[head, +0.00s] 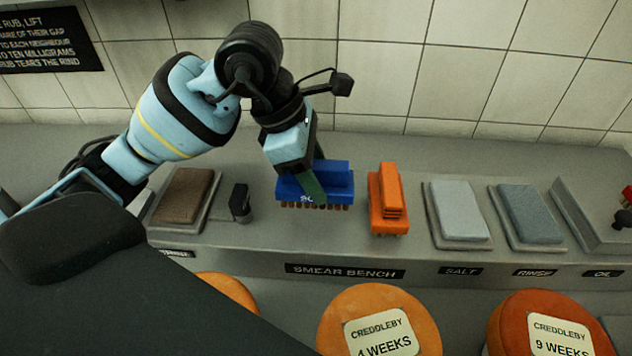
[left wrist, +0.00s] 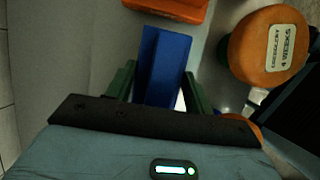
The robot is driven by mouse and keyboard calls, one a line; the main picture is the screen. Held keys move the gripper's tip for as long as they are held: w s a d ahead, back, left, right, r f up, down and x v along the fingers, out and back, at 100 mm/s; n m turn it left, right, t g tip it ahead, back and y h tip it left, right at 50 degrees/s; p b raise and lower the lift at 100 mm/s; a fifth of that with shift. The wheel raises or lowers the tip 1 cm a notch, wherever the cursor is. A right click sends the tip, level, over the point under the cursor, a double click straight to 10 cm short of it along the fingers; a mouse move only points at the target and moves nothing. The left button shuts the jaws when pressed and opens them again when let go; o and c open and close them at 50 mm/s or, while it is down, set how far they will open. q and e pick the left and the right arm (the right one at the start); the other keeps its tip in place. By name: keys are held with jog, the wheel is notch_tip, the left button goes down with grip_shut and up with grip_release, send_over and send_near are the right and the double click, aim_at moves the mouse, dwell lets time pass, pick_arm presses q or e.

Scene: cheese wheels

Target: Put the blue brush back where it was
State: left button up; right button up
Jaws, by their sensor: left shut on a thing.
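The blue brush (head: 342,180) stands bristles down at the middle of the grey bench, or just above it; I cannot tell if the bristles touch. My left gripper (head: 313,187) reaches down from above and is shut on the blue brush. In the left wrist view the green fingers of the left gripper (left wrist: 157,92) lie on both sides of the blue brush (left wrist: 165,58). The orange brush (head: 386,200) stands just right of the blue one, apart from it. My right gripper is not in view.
On the bench (head: 290,243), a brown pad (head: 185,195) and a small black object (head: 240,203) are at left. A salt pad (head: 458,208) and rinse pad (head: 531,213) are at right. Cheese wheels (head: 380,300) stand in front. A tiled wall is behind.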

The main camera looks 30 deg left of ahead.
pick_arm(q)
jog(key=shift+w+a+f, duration=0.2)
jog(key=shift+w+a, duration=0.05)
jog(key=shift+w, duration=0.2)
jog(key=shift+f, duration=1.6)
jog(key=shift+f, duration=0.2)
jog(key=o, duration=0.9)
jog(key=shift+s, duration=0.1)
jog(key=shift+o, duration=0.2)
jog(key=shift+r, duration=0.35)
jog(key=v, duration=1.1)
jog(key=shift+a+r+p, duration=0.15)
jog(key=shift+r+p, duration=0.15)
jog(key=shift+p, duration=0.05)
